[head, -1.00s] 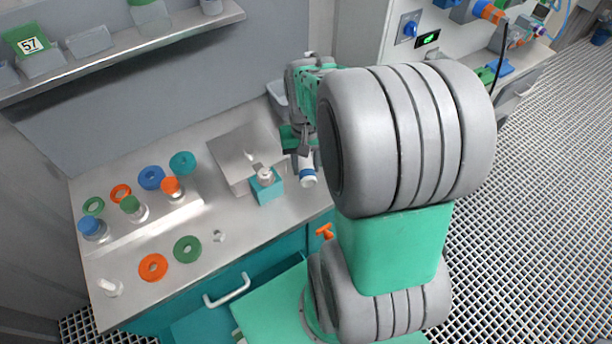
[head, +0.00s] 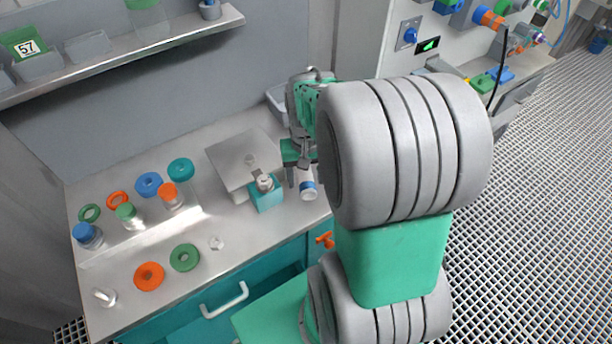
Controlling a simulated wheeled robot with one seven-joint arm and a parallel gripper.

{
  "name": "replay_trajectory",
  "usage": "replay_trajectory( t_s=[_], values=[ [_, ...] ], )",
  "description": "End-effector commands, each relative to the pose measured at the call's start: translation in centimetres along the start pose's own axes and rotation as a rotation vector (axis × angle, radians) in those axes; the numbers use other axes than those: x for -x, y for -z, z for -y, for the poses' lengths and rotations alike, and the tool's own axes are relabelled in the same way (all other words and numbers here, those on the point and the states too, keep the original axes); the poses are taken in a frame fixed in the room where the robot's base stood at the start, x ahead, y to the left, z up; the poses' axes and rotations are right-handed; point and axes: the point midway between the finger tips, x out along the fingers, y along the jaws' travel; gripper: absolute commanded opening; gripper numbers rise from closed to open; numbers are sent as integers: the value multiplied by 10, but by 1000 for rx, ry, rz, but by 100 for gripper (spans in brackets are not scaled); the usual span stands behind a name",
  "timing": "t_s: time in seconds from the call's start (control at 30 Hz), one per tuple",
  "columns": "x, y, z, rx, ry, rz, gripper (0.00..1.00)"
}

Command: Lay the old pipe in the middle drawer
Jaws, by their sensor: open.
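My gripper (head: 302,172) is at the right end of the steel worktop, partly hidden by my own arm. Its jaws are open. A short white cylinder with a blue band (head: 307,190) shows right below the jaws, close to the worktop's front edge. I cannot tell whether it touches the gripper or whether it is the old pipe; no other piece is clearly a pipe. Below the worktop is a teal drawer front with a white handle (head: 226,301).
A teal block (head: 265,194) holding a small pale fitting stands left of the gripper, against a grey box (head: 238,160). Capped jars and coloured rings fill the worktop's left half. An orange part (head: 325,240) shows at the cabinet front. A shelf (head: 120,52) hangs above.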

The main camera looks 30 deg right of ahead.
Motion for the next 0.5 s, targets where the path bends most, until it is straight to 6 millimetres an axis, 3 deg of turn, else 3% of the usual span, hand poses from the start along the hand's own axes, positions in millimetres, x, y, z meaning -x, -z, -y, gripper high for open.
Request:
replay_trajectory(
  t_s=[0.17, 0.5],
  values=[
    [26, 2, 0, 0, 0, -6, 57],
    [107, 1, 0, 0, 0, -4, 57]
  ],
)
